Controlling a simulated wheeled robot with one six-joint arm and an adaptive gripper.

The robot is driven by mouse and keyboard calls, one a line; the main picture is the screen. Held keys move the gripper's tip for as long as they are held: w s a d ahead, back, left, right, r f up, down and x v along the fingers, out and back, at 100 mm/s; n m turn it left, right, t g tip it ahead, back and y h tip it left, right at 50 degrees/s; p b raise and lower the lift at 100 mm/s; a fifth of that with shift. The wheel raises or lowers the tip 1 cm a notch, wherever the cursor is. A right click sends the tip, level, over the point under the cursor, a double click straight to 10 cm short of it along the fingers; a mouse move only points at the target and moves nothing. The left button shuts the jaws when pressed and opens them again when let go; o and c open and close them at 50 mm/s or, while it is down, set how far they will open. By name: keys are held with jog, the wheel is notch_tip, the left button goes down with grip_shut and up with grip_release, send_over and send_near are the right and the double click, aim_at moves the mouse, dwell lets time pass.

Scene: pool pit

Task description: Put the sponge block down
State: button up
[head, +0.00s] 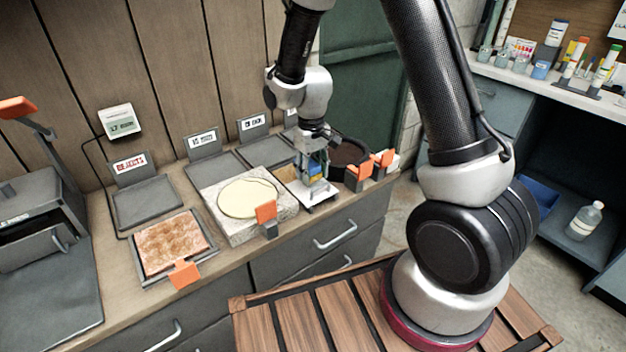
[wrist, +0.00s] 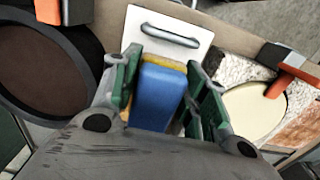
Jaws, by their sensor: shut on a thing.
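The sponge block is blue with a yellow layer, seen in the wrist view (wrist: 160,95) and, small, in the head view (head: 315,169). My gripper (head: 314,166) is shut on it, with the green-padded fingers on either side of the block in the wrist view (wrist: 166,75). The block is over or on a white plate (wrist: 190,22) on the counter, which also shows below the gripper in the head view (head: 322,196). I cannot tell whether the block touches the plate. The block's underside is hidden.
A stone slab with a cream disc (head: 248,198) is left of the gripper, and a round dark pan (head: 348,152) is right of it. Orange clamps (head: 383,159) stand near the pan. A tray with a brownish slab (head: 174,243) and an empty grey tray (head: 147,202) lie farther left.

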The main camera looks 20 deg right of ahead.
aim_at(312, 165)
jog(key=shift+f, duration=1.6)
jog(key=o, duration=1.3)
jog(key=shift+f, duration=0.15)
notch_tip(312, 165, up, 13)
jog(key=shift+f, duration=0.2)
jog(key=s+d+r+m+t, duration=0.1)
jog(key=s+d+r, duration=0.3)
jog(key=s+r, duration=0.2)
jog(key=s+d+r+m+t, duration=0.1)
jog(key=s+d+r+t, duration=0.1)
jog(key=s+d+r, duration=0.3)
jog(key=s+d+r+m+t, duration=0.1)
jog(key=s+d+r, duration=0.4)
jog(key=s, duration=0.7)
jog(key=shift+s+r+m, duration=0.15)
jog(key=shift+r, duration=0.5)
jog(key=shift+s+r+m, duration=0.15)
jog(key=shift+r, duration=0.45)
